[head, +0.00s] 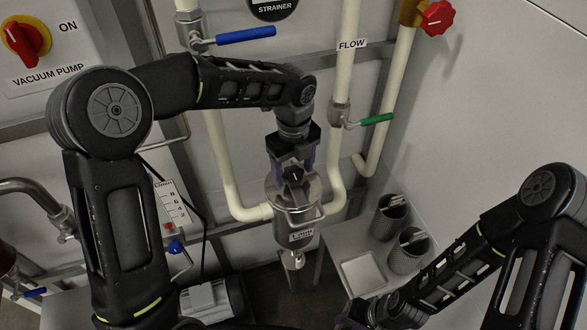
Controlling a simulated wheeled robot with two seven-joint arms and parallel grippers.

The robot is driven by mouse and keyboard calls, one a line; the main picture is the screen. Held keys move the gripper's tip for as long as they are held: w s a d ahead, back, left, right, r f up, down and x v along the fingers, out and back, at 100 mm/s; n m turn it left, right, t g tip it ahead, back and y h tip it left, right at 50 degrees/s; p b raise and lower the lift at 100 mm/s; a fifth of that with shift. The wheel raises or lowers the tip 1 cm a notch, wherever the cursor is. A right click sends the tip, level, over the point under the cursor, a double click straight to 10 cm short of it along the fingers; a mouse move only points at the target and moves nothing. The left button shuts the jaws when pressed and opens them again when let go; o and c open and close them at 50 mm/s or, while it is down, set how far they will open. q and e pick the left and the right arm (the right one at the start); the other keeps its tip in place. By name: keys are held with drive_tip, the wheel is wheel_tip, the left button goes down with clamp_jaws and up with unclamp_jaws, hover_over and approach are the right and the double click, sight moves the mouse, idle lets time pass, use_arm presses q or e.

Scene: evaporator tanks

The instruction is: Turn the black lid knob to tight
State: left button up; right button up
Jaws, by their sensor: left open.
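The black lid knob (293,175) sits on top of a steel strainer canister (298,217) in the middle of the head view. A small white mark shows on the knob. My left gripper (291,168) points down from above at the knob, with its fingers open on either side of it. I cannot tell whether the fingers touch the knob. The gripper body hides part of the knob and the lid's back edge. My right gripper (362,314) is low at the bottom edge, partly cut off, and its jaws do not show clearly.
Cream pipes (223,165) run on both sides of the canister. A blue-handled valve (245,35) and a green-handled valve (376,119) are nearby. Dark perforated baskets (405,255) and a white tray (362,273) are on a shelf at the lower right.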

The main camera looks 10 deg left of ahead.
sight(294, 173)
use_arm(q)
drive_tip(key=shift+r, duration=0.1)
wheel_tip(294, 173, up, 8)
drive_tip(key=shift+f+b, duration=0.2)
drive_tip(key=shift+b, duration=0.45)
idle(0.4)
